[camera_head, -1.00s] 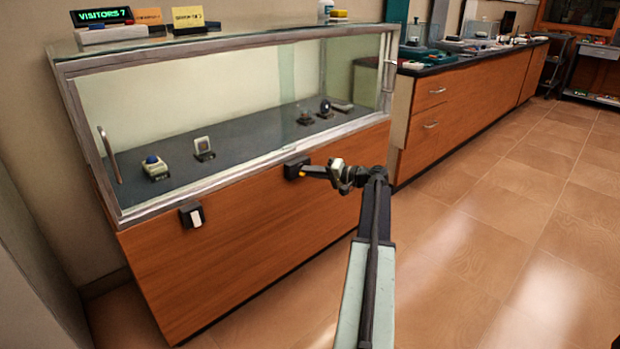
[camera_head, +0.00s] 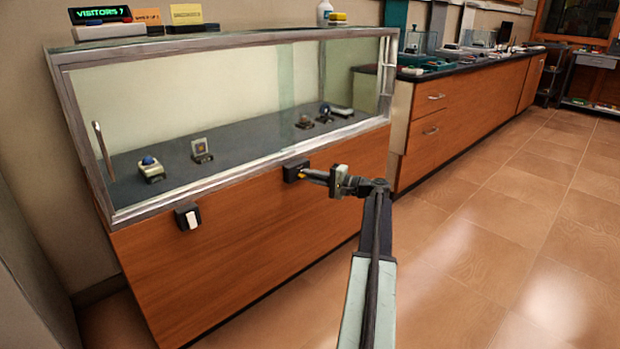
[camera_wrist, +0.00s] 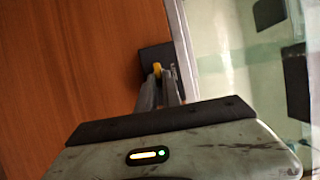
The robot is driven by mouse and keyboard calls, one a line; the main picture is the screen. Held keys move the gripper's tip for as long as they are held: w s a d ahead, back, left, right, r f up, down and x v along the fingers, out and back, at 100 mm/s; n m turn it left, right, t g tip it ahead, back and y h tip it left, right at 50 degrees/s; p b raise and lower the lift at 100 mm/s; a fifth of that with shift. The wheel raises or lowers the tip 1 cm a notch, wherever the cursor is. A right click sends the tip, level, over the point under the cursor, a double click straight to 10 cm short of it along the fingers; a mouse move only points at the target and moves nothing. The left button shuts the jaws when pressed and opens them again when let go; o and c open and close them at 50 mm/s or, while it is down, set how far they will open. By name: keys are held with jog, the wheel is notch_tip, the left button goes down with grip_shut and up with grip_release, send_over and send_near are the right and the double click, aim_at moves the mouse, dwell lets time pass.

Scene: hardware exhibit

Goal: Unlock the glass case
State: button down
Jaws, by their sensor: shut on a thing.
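The glass case (camera_head: 230,205) stands on a wooden cabinet, with a pale metal frame around its glass. A black lock box (camera_head: 293,167) is fixed to the wooden front just below the glass; it also shows in the wrist view (camera_wrist: 153,55). A small yellow key-like piece (camera_wrist: 157,69) sticks out of it. My gripper (camera_head: 306,175) is shut on this yellow piece, with its fingers (camera_wrist: 160,84) right in front of the box. The fingers hide part of the piece, so how deep it sits cannot be told. The glass front looks closed.
A second black box with a white face (camera_head: 188,217) is on the cabinet front, left of the lock box. Small exhibits (camera_head: 151,169) stand inside the case. A wooden counter (camera_head: 470,95) runs along the right. The tiled floor (camera_head: 490,235) is clear.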

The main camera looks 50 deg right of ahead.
jog(key=shift+w, duration=0.1)
jog(key=c, duration=1.5)
grip_release()
jog(key=v, duration=0.7)
jog(key=shift+s+d, duration=0.1)
jog(key=shift+s, duration=0.25)
